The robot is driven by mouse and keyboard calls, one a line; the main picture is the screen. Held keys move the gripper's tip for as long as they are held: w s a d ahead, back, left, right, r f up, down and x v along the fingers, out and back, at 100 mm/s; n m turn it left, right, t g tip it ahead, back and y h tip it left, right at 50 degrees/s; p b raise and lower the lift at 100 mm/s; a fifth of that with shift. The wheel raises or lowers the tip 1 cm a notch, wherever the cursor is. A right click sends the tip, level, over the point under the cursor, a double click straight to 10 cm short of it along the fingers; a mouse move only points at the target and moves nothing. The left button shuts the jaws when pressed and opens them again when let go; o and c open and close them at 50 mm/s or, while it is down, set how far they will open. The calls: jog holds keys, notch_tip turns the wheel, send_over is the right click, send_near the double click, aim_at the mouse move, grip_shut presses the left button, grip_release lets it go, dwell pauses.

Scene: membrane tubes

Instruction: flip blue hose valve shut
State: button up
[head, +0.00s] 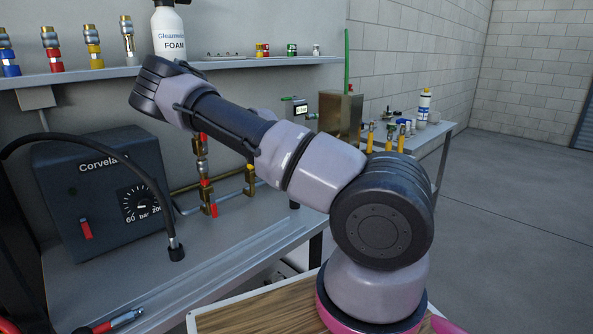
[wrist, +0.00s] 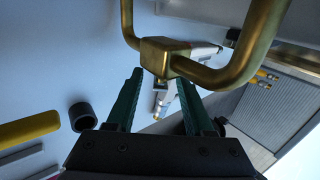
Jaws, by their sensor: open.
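My gripper (wrist: 160,80) shows in the wrist view as two dark green fingers, apart, with nothing held between them. A brass pipe piece with a square block (wrist: 165,52) and two curved arms lies just beyond the fingertips; I cannot tell if they touch. A yellow bar (wrist: 30,130), perhaps a handle, is left of the fingers, near a short black tube end (wrist: 82,115). In the head view, brass valves with red handles (head: 208,198) and one with a yellow top (head: 250,180) stand behind my arm. I cannot pick out a blue hose valve. My gripper is hidden there.
A dark Corvela box with a gauge (head: 105,185) stands at left on the bench, with a black hose (head: 130,160) arching before it. A shelf (head: 110,75) behind holds fittings and a white bottle (head: 168,32). A red-handled tool (head: 120,320) lies near the front. Floor at right is clear.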

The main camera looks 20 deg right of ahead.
jog(key=v, duration=0.7)
jog(key=shift+a+r, duration=0.15)
jog(key=shift+r, duration=0.15)
